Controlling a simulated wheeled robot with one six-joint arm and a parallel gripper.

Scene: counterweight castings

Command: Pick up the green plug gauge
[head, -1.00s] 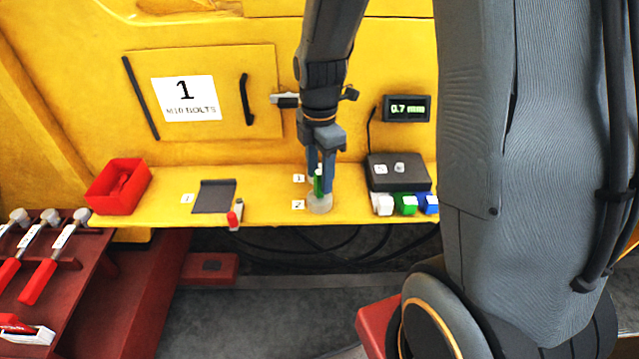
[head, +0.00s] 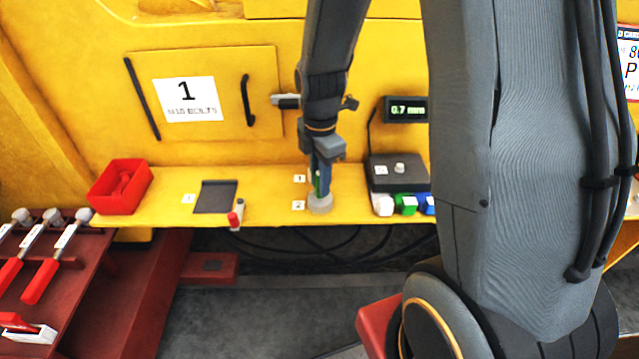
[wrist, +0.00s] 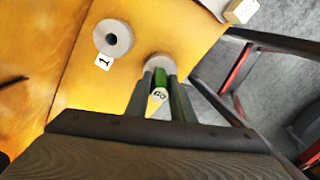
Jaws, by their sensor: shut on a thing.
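The green plug gauge (head: 316,182) stands upright between the fingers of my gripper (head: 320,182); they hide most of it in the head view. In the wrist view my gripper (wrist: 160,90) is shut on the green gauge (wrist: 160,77), whose white end reads "GO". Directly below it is a grey ring (head: 320,204), by the label 2, on the yellow shelf; it also shows in the wrist view (wrist: 158,61). I cannot tell whether the gauge's lower end is inside this ring.
Another grey ring (wrist: 113,38) lies by label 1. A black box (head: 397,172) and white, green and blue blocks (head: 405,204) stand close on the right. A red bin (head: 120,187), a dark mat (head: 215,197) and a red-tipped piece (head: 236,216) are on the left.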

